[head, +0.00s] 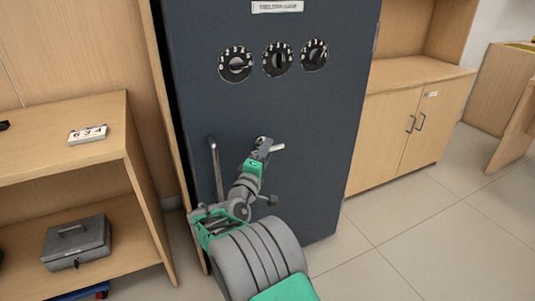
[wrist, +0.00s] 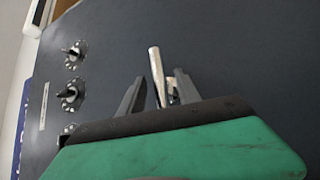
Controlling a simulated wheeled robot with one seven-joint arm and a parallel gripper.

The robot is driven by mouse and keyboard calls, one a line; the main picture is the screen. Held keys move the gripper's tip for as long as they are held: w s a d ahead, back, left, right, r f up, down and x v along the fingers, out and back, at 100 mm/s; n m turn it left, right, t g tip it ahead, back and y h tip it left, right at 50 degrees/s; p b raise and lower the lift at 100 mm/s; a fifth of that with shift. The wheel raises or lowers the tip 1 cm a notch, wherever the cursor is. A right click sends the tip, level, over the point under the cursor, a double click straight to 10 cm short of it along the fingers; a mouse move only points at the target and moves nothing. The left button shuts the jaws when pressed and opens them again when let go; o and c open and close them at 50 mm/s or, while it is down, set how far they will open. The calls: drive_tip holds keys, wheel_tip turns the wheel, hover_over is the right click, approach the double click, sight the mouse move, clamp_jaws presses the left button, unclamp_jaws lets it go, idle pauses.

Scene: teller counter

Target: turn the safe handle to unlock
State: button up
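The dark blue-grey safe (head: 340,120) stands upright with its door facing me. Its short silver handle (head: 277,148) sticks out at the right of my gripper (head: 264,146) in the head view. In the wrist view the handle (wrist: 155,72) lies between the two grey fingers of my gripper (wrist: 157,88), with a gap visible beside it, so the fingers are apart. Whether either finger touches the handle I cannot tell. A longer vertical silver bar (head: 216,170) is on the left of the door.
Three dials, left (head: 236,64), middle (head: 277,59) and right (head: 314,55), sit high on the door. A wooden shelf (head: 60,150) at left holds a number card (head: 88,134) and a grey cash box (head: 76,243). A wooden cabinet (head: 400,125) stands right; floor at right is clear.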

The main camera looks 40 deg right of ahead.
drive_tip(key=shift+x, duration=0.75)
drive_tip(key=shift+c, duration=0.4)
clamp_jaws()
